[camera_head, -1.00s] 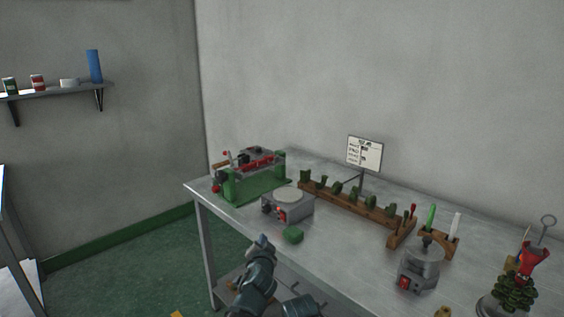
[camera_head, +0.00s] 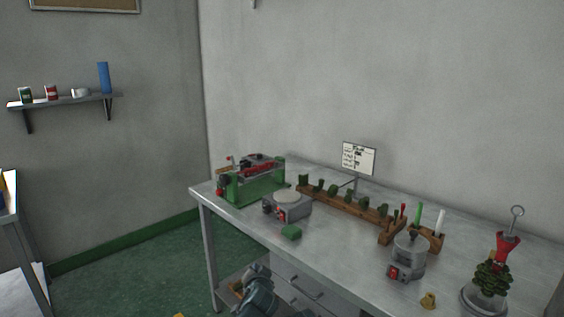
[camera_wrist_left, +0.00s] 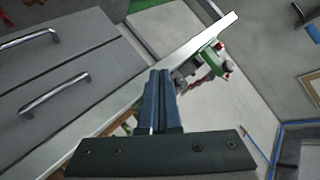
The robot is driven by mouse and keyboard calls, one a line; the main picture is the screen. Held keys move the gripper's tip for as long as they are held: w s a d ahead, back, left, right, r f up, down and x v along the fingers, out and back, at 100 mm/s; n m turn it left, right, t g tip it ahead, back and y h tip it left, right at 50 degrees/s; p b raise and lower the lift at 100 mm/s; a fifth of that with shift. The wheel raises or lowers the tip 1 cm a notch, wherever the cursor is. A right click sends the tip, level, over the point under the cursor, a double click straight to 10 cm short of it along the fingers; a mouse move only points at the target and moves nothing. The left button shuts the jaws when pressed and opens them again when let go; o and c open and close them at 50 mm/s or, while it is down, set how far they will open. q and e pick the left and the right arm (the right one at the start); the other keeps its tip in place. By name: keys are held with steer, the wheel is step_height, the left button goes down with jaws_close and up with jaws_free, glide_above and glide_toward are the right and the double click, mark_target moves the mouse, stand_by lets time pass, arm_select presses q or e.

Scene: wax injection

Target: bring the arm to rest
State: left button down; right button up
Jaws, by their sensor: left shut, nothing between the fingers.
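My left gripper (camera_head: 262,270) is low in the head view, in front of the workbench (camera_head: 330,248) and below its top. Its two dark fingers (camera_wrist_left: 164,84) lie together in the left wrist view, shut with nothing between them. The gripper looks apart from the bench, its drawers and its tools. Most of my left arm is cut off by the bottom edge of the head view. My right gripper is not in view.
Drawer handles (camera_wrist_left: 55,95) protrude. Green floor (camera_head: 140,275) lies left.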

arm_select(q)
steer(key=s+d+f+n+g, duration=0.1)
steer(key=s+f+g, duration=0.35)
steer(key=s, duration=0.45)
steer(key=s+f+n+g, duration=0.1)
steer(key=s+f+g, duration=0.35)
steer(key=s, duration=0.45)
steer(key=s+d+f+n+g, duration=0.1)
steer(key=s+f+g, duration=0.35)
steer(key=s, duration=0.45)
step_height(320, 180, up, 16)
steer(key=p, duration=1.5)
steer(key=shift+a, duration=0.25)
